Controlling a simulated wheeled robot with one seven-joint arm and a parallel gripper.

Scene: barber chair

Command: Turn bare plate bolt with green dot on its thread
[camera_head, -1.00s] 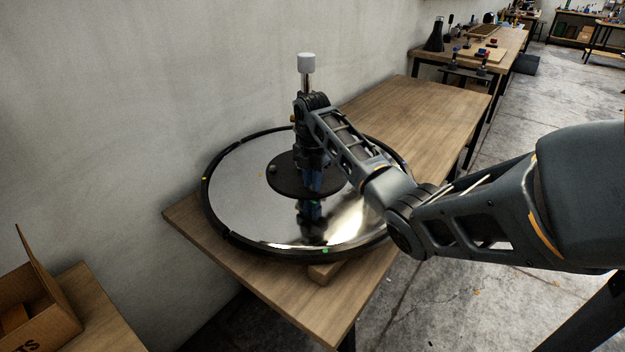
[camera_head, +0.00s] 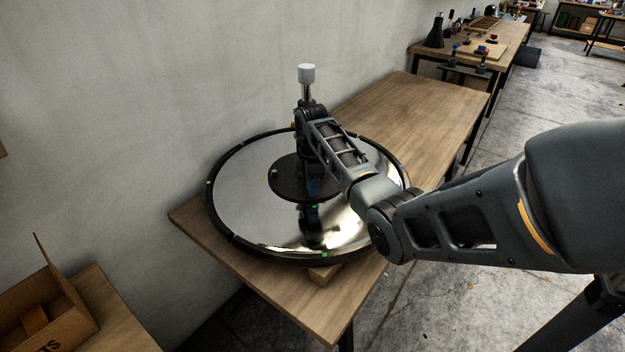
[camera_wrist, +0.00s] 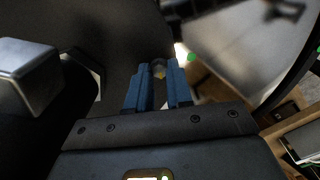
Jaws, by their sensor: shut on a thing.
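A mirror-like round plate (camera_head: 240,205) with a dark rim carries a smaller dark disc (camera_head: 285,188) in its middle. My gripper (camera_head: 313,190) points down at the front of this disc. In the wrist view its blue fingers (camera_wrist: 160,85) are close together on a small grey bolt head (camera_wrist: 159,68) with a yellowish spot. Its thread is hidden. A small green spot (camera_head: 314,207) shows just below the fingers; I cannot tell what it lies on. Another green dot (camera_head: 325,254) is on the plate's front rim. A second small bolt (camera_head: 275,172) stands on the disc's left side.
A tall post with a white cap (camera_head: 306,73) rises behind my gripper. The plate rests on a wooden table (camera_head: 410,110), bare towards the back right. The wall (camera_head: 200,80) is close on the left. An open cardboard box (camera_head: 50,315) stands at the lower left.

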